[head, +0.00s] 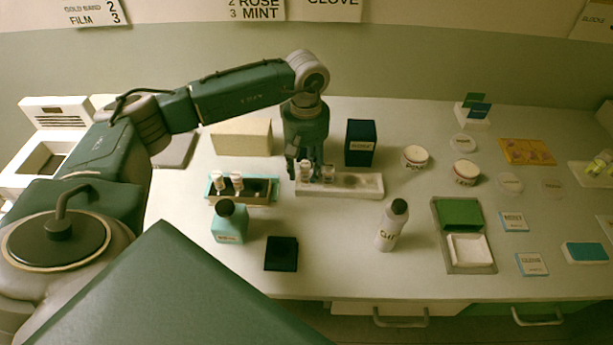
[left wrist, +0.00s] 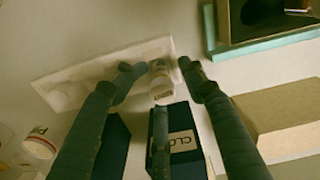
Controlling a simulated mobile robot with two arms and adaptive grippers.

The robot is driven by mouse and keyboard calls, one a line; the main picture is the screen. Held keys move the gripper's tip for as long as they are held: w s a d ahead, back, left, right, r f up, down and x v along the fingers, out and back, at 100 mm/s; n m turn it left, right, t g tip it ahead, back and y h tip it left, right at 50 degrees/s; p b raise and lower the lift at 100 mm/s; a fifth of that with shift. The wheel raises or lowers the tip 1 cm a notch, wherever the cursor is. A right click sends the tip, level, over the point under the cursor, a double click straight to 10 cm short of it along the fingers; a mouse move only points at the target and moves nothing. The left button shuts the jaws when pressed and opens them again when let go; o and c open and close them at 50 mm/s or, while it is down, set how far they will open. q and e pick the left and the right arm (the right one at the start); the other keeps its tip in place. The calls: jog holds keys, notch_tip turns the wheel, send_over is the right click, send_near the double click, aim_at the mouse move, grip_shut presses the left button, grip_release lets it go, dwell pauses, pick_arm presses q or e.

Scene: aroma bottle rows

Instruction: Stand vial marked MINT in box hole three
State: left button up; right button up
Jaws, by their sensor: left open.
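The white block with round holes (head: 368,188) lies on the table; it also shows in the left wrist view (left wrist: 70,88). Two white-capped vials stand at its left part, one (head: 305,175) under my left gripper and one (head: 329,175) just right of it. My left gripper (head: 308,163) points down over this block, open. In the left wrist view a vial (left wrist: 161,82) shows between my left gripper's fingertips (left wrist: 160,72); its label is unreadable. Two more white-capped vials (head: 217,181) (head: 237,182) stand in the teal-edged box (head: 243,202) to the left. I cannot tell which vial is marked MINT.
A dark blue box (head: 361,143) stands behind the white block, a tan block (head: 241,136) behind the teal-edged box. Round jars (head: 415,157) are to the right.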

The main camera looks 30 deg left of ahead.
pick_arm(q)
jog(key=shift+d+r, duration=0.1)
jog(key=shift+r, duration=0.1)
jog(key=c, duration=1)
jog(key=shift+r, duration=0.15)
